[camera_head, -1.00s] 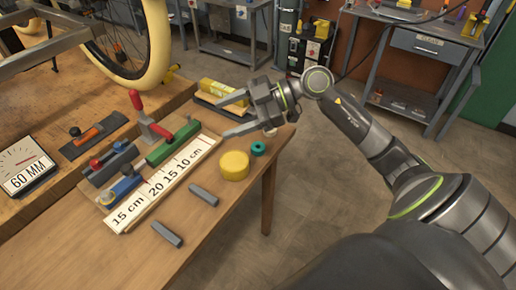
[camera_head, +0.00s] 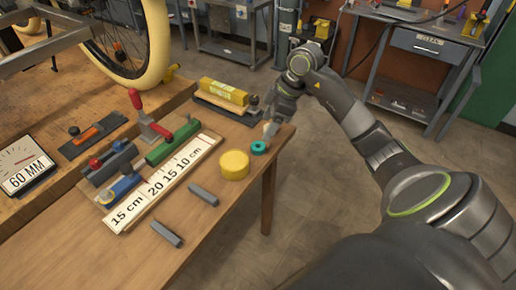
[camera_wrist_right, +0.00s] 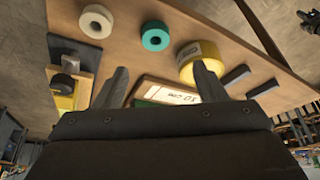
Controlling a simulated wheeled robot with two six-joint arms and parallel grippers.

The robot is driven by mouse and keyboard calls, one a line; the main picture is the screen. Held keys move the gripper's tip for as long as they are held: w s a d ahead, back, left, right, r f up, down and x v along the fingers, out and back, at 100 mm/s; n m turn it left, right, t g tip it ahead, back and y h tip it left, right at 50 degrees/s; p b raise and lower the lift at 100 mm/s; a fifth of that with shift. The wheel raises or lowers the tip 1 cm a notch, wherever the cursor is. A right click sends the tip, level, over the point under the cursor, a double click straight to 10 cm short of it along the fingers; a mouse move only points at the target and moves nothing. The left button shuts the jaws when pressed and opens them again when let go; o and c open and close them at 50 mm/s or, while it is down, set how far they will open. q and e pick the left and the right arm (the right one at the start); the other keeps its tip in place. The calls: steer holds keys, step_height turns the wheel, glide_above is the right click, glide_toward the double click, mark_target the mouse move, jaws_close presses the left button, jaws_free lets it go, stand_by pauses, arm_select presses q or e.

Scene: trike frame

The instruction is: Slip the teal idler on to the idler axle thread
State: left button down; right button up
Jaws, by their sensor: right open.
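The teal idler (camera_head: 258,148) is a small ring lying flat on the wooden table near its right corner. It also shows in the right wrist view (camera_wrist_right: 155,37), ahead of the fingertips. My right gripper (camera_head: 268,124) points down just behind the idler, at the table's right edge. In the right wrist view its two fingers (camera_wrist_right: 160,70) are apart, with nothing between them. The idler lies on the table, clear of the fingers. I cannot make out the idler axle thread. My left gripper is not in view.
A yellow disc (camera_head: 234,166) sits close beside the idler. A cream ring (camera_wrist_right: 97,21) lies on its other side. Two grey bars (camera_head: 203,195), a ruler board (camera_head: 160,185) with tools, and a yellow box (camera_head: 223,92) stand nearby. The table edge is close.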

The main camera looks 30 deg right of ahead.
mark_target(260, 142)
steer(key=x, duration=0.3)
steer(key=shift+a+f, duration=0.1)
steer(key=shift+f, duration=0.1)
steer(key=x, duration=0.2)
steer(key=d+x, duration=0.1)
steer(key=x, duration=0.1)
steer(key=shift+w+a+f+b, duration=0.1)
steer(key=shift+f+b, duration=0.2)
steer(key=shift+f, duration=0.25)
steer(key=shift+w+a+f, duration=0.1)
steer(key=shift+f, duration=0.2)
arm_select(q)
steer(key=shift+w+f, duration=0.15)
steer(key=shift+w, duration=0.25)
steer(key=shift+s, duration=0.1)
arm_select(e)
steer(key=shift+c, duration=0.3)
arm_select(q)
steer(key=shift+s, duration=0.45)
arm_select(e)
steer(key=c, duration=1)
steer(key=shift+r, duration=0.1)
